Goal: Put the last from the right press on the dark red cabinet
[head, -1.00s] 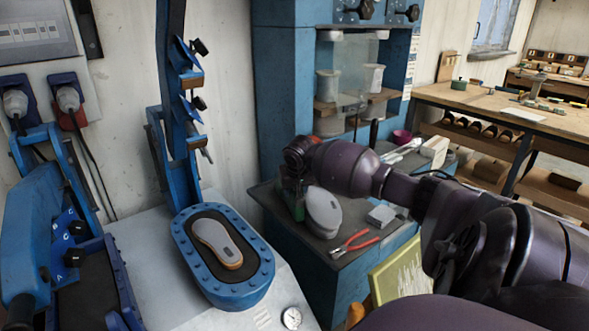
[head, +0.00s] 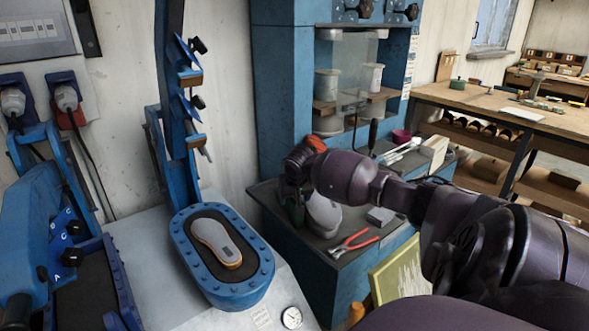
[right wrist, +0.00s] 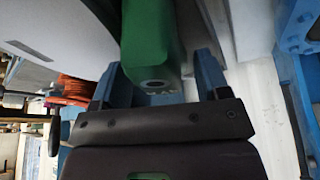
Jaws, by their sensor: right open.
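A light grey last (head: 213,240) with a tan edge and a small dark label lies in the right press (head: 262,281), inside its blue oval rim. Another pale last (head: 324,218) stands on the dark top of the blue cabinet, partly hidden by my right arm. My right gripper (head: 292,203) is over that top, left of this last and away from the press. In the right wrist view my right gripper (right wrist: 157,75) is open, with a green object (right wrist: 150,40) between or just beyond its blue fingers; contact is unclear. No dark red cabinet is recognisable. My left gripper is not seen.
Red-handled pliers (head: 352,244) and a grey block (head: 380,216) lie on the dark top (head: 338,257). The left press (head: 85,300) stands at the left. A workbench (head: 480,102) is at the back right. The white surface (head: 155,270) around the right press is mostly clear.

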